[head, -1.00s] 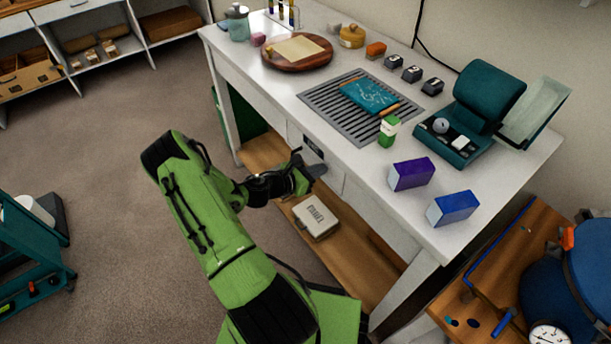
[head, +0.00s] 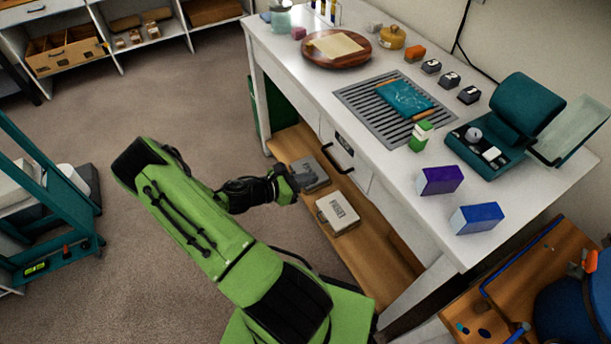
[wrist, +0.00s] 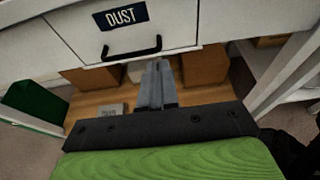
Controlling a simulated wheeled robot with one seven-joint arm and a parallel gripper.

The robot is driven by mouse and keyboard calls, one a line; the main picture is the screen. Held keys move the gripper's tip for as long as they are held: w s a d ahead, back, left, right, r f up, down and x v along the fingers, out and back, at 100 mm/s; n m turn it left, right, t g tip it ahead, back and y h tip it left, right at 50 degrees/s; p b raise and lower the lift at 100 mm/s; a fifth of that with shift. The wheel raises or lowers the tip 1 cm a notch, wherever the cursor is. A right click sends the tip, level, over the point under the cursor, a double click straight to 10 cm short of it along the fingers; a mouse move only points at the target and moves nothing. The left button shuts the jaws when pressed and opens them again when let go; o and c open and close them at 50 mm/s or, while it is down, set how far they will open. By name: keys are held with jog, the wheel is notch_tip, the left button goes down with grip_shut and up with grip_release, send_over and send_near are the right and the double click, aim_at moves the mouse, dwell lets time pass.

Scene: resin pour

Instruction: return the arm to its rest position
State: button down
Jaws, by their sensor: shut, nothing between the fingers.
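My green arm reaches over the floor in front of the white workbench (head: 375,165) in the head view. My gripper (head: 303,177) is at the bench's open front, over the wooden lower shelf in the picture and apart from the tabletop. In the wrist view my gripper (wrist: 157,68) shows its two grey fingers together, with nothing between them. The fingers point toward the bench below a drawer labelled DUST (wrist: 130,28), whose black handle (wrist: 131,50) is just beyond them. The drawer looks closed.
The lower shelf (head: 375,245) carries a light labelled case (head: 338,213) and a grey case (head: 311,173). A teal cart (head: 45,215) stands at left. A wooden stand (head: 505,275) with a blue tank is at right. Open carpet (head: 165,95) lies behind my arm.

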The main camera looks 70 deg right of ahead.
jog(key=shift+w+a, duration=0.1)
dwell(0.3)
jog(key=w+a+r+m+t+y+p, duration=0.2)
jog(key=w+a+r+m+t+y, duration=0.25)
jog(key=w+a+r, duration=0.4)
jog(key=w+a+r+m+t+y+p, duration=0.25)
jog(key=w+a+r+m+t, duration=0.25)
jog(key=a+r, duration=0.55)
jog(key=s+a+r+t+y, duration=0.2)
jog(key=s+a+r, duration=0.1)
jog(key=a+r, duration=0.3)
jog(key=s+a+r+t+y+p, duration=0.1)
jog(key=s+a+r+t+y, duration=0.1)
jog(key=a+r, duration=0.5)
jog(key=s+a+t, duration=0.1)
jog(key=a, duration=0.3)
jog(key=shift+s+t+p, duration=0.3)
jog(key=shift+s+t, duration=0.05)
